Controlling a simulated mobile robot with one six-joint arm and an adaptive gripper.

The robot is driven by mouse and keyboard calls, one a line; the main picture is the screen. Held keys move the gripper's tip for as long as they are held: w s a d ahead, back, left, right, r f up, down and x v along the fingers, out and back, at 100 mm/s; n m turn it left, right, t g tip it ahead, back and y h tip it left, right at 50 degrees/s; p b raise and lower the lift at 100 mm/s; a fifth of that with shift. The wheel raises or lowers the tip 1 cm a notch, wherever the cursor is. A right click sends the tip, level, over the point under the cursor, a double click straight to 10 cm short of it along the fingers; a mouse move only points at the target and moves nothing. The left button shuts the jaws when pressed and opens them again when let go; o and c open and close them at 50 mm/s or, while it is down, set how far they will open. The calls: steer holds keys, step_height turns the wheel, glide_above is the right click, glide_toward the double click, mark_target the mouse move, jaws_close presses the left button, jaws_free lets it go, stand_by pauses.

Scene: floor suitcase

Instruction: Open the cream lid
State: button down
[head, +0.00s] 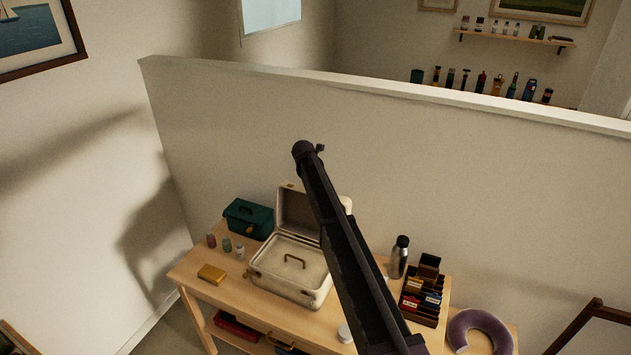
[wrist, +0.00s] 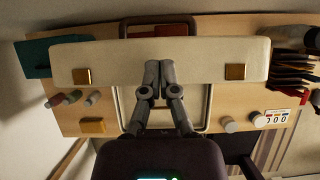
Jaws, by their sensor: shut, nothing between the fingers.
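The cream case (head: 285,291) stands on the wooden table. Its cream lid (head: 288,187) is raised upright at the back, showing a brown inside. The open base holds a pale inner panel with a brass handle (head: 294,260). In the wrist view the lid (wrist: 110,63) is a wide cream band with two brass latches (wrist: 82,76) (wrist: 234,72). My gripper (wrist: 152,78) is shut with nothing between the fingers. Its fingertips overlap the middle of the lid there; I cannot tell whether they touch it. In the head view my dark arm hides the gripper and part of the lid.
A green toolbox (head: 247,219), small jars (head: 226,244) and a yellow box (head: 212,274) stand left of the case. A steel bottle (head: 398,260) and a dark organizer (head: 421,306) stand to the right. A low wall (head: 230,125) runs behind the table.

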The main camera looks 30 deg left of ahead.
steer(key=shift+s+r+p, duration=0.2)
steer(key=shift+r+p, duration=0.5)
steer(key=shift+r, duration=0.3)
steer(key=s+d+f+m+g+h+b, duration=0.1)
steer(key=s+d+f+m+b, duration=0.15)
steer(key=d+m, duration=1.3)
steer(key=s+d+f+m+g+h+b, duration=0.15)
steer(key=d+f, duration=0.25)
steer(key=d, duration=2.4)
steer(key=s+d+f+m+g+y+b, duration=0.1)
steer(key=s+d+f+m+b, duration=0.1)
steer(key=s+d+m, duration=0.8)
steer(key=s+d+f+m+g+b, duration=0.2)
steer(key=s+d+m, duration=0.8)
steer(key=d, duration=1)
steer(key=s+b, duration=0.1)
steer(key=s, duration=0.3)
steer(key=shift+f+m+y, duration=0.25)
steer(key=shift+m+y, duration=0.05)
steer(key=shift+y, duration=0.05)
steer(key=shift+s, duration=0.1)
steer(key=shift+a, duration=0.1)
